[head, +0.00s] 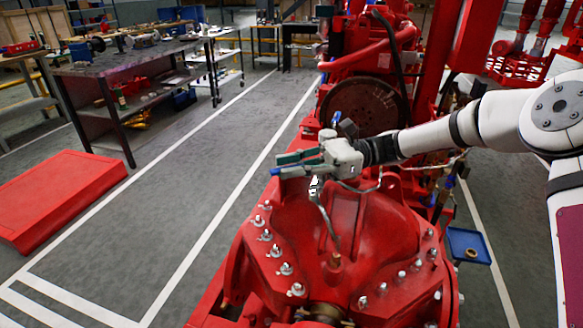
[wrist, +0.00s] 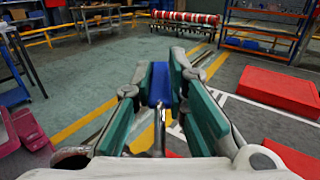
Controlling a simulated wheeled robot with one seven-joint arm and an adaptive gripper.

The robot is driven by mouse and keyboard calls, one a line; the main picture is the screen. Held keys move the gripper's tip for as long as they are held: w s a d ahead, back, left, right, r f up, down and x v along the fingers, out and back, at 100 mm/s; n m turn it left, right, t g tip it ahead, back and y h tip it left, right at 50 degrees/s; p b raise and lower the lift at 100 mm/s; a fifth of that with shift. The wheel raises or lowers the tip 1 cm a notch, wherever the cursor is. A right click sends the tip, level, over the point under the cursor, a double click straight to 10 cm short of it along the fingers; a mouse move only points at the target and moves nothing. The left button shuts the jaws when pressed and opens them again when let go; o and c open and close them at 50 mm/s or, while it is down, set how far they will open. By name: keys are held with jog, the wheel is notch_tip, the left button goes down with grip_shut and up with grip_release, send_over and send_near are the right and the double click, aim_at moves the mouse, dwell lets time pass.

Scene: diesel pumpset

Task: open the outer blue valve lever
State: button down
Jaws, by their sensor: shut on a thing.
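The blue valve lever (wrist: 160,82) stands between the two green finger pads of my gripper (head: 287,164) in the wrist view. The pads are shut on it from both sides, and its top shows between the fingertips. A thin metal stem runs below the lever toward the camera. A thin bent pipe (head: 327,218) rises from a brass fitting on the casing to just under the gripper.
Bolts line both sides of the casing. A red engine with a dark flywheel (head: 362,106) stands behind my wrist. A blue tray (head: 468,245) is at the right. A red floor box (head: 60,195) and a workbench (head: 125,68) are left, with open floor between.

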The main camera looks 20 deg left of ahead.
jog(key=shift+s+d+f+n+g+h, duration=0.1)
jog(key=shift+d+n+g+h, duration=0.05)
jog(key=shift+n+g+h, duration=0.15)
dwell(0.4)
jog(key=c, duration=1.6)
grip_release()
jog(key=v, duration=1.2)
